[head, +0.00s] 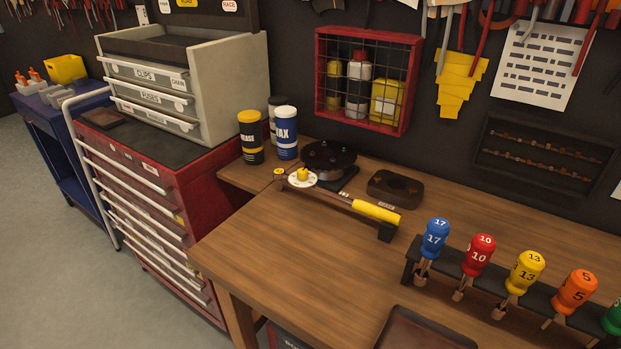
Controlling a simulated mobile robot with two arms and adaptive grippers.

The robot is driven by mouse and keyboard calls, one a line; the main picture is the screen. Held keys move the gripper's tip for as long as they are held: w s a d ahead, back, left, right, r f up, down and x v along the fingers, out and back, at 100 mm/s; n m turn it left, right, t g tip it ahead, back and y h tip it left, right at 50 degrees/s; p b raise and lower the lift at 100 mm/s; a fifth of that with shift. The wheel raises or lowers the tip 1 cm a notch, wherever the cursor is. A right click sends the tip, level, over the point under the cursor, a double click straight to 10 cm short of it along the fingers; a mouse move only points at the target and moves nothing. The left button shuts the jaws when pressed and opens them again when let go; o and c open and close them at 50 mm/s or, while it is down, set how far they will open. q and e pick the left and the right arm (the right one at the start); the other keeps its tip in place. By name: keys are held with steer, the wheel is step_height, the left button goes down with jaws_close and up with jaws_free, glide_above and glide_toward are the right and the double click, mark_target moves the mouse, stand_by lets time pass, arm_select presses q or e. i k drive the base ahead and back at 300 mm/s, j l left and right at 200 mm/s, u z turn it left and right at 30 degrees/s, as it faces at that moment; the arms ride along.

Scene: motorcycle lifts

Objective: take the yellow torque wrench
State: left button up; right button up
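The yellow torque wrench (376,211) lies on the wooden workbench toward its back left. Its yellow handle points right and rests on a small dark stand. Its shaft runs left to a round white dial head (301,178) with a yellow knob. A dark round tray or turntable sits just behind the head. Neither of my grippers shows in the head view.
Right of the wrench, a dark rack (482,281) holds several numbered, coloured drivers. A black-yellow grease can (251,137) and a blue-white can (286,132) stand behind left. A red drawer cabinet (155,190) adjoins the workbench (310,265), whose front left is clear.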

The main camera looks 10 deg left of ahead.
mark_target(384, 215)
steer(key=k+j+z, duration=0.1)
steer(key=z, duration=0.3)
steer(key=k+j+z, duration=0.1)
steer(key=j+z, duration=0.15)
steer(key=z, duration=0.15)
steer(key=k+j+z, duration=0.1)
steer(key=z, duration=0.3)
